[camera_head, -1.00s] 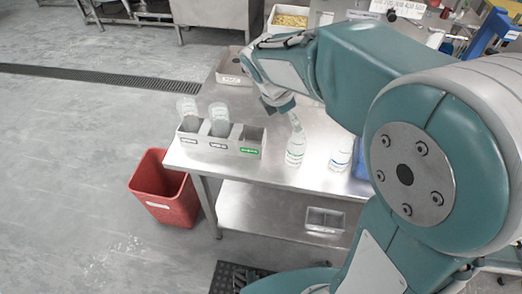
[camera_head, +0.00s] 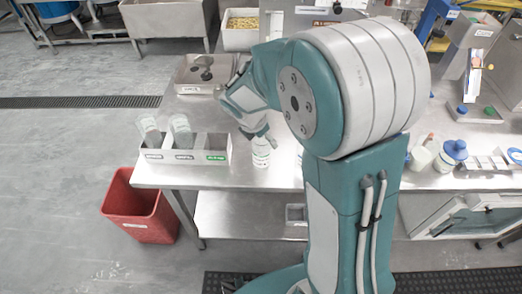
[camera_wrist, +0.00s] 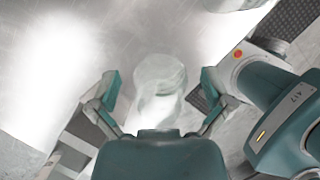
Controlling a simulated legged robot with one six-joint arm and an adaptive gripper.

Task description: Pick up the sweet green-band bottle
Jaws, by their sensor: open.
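The bottle (camera_head: 261,153), clear with a pale label, stands upright on the steel table to the right of the rack. Its band colour is hard to make out now. In the wrist view the bottle (camera_wrist: 160,82) shows between the two fingers of my gripper (camera_wrist: 160,92). The fingers are spread wide, with a gap on each side of it. In the head view my gripper (camera_head: 263,133) is just above the bottle's top, and its fingertips are partly hidden.
A grey three-slot rack (camera_head: 185,157) holds two tilted clear containers; its green-labelled right slot looks empty. A steel tray (camera_head: 203,75) lies behind. A red bin (camera_head: 140,208) stands on the floor. Another pale round object (camera_wrist: 232,4) is at the wrist view's top edge.

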